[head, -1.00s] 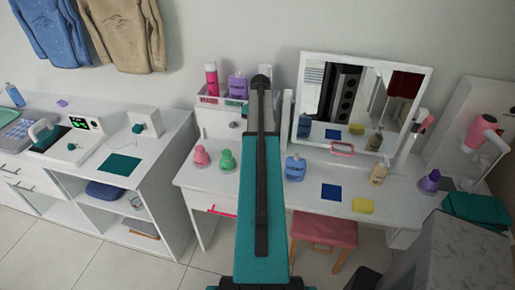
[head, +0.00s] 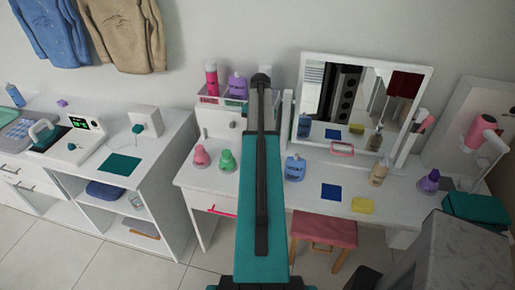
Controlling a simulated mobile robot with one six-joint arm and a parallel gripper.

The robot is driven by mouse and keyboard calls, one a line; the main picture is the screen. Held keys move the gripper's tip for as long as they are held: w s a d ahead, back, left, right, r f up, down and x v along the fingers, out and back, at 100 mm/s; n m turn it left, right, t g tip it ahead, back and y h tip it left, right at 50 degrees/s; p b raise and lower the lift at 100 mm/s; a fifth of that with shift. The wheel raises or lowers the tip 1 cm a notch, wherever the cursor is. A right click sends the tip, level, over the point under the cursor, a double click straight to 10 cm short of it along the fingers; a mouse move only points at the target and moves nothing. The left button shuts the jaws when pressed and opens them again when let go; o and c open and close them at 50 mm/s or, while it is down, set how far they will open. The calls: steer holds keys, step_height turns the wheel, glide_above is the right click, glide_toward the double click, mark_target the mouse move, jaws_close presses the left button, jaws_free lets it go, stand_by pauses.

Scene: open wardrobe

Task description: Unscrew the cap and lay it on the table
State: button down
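The table is a white dressing table (head: 300,194) along the wall. Several bottles stand upright on it: a pink one (head: 201,157), a green one (head: 227,161), a blue one (head: 295,168), a cream one (head: 379,172) and a purple one (head: 428,182). They are too small to tell which cap is the one to unscrew, or whether any cap is loose. My teal arm rises through the middle of the head view and covers part of the table. My gripper is not in view.
A mirror (head: 318,60) stands at the back, with a pink hair dryer (head: 480,132) to its right. A blue square (head: 331,191) and a yellow square (head: 362,206) lie on the tabletop. A pink stool (head: 325,231) is below. A white cabinet (head: 172,150) stands left.

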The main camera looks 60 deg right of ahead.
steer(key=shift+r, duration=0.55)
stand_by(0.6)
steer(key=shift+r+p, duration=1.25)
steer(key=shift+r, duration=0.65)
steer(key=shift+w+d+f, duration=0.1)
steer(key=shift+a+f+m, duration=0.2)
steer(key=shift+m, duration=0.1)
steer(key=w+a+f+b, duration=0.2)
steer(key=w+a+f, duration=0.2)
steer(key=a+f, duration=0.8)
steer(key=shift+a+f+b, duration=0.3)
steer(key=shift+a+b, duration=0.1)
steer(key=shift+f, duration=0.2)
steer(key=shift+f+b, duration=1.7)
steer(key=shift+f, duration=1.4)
